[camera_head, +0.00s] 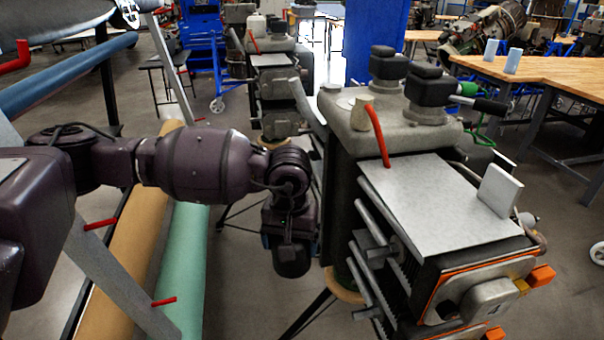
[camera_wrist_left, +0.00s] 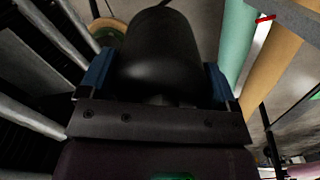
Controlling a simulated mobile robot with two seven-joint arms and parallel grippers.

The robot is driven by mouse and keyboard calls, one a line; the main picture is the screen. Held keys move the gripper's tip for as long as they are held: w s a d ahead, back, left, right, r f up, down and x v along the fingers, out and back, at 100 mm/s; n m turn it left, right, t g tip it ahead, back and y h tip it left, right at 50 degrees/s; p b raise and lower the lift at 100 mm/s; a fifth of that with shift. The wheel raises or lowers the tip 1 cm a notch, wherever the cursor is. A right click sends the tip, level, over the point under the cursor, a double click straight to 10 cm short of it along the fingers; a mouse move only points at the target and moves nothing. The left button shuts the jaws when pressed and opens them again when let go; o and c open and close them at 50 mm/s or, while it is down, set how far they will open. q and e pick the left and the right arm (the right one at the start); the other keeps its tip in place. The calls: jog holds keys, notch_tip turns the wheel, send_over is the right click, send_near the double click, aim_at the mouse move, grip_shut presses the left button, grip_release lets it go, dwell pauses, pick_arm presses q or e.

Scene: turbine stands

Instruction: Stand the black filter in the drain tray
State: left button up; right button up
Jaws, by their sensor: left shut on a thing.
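My left gripper (camera_head: 289,238) hangs down beside the left side of the machine stand, lower than its grey top. In the left wrist view the blue fingertips (camera_wrist_left: 157,78) are shut on the black filter (camera_wrist_left: 160,45), a dark rounded cylinder filling the space between them. In the head view the filter (camera_head: 292,262) shows as a dark rounded end below the wrist, partly hidden by it. I cannot pick out the drain tray for certain; a flat grey plate (camera_head: 430,210) lies on the stand to the right. My right gripper is not in view.
A small pale upright panel (camera_head: 498,190) stands on the plate's right side. Black-capped parts (camera_head: 430,85) and a red hose (camera_head: 378,135) rise behind the plate. Metal rails (camera_head: 375,240) stick out at the stand's left. Green and tan rolls (camera_head: 185,262) lie left of the gripper.

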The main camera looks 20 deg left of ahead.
pick_arm(q)
jog(key=s+f+m, duration=0.1)
jog(key=s+f, duration=0.1)
jog(key=f, duration=0.6)
jog(key=s+a+f+m, duration=0.1)
jog(key=s+f, duration=0.1)
jog(key=f, duration=0.6)
jog(key=shift+f, duration=0.3)
jog(key=shift+s, duration=0.1)
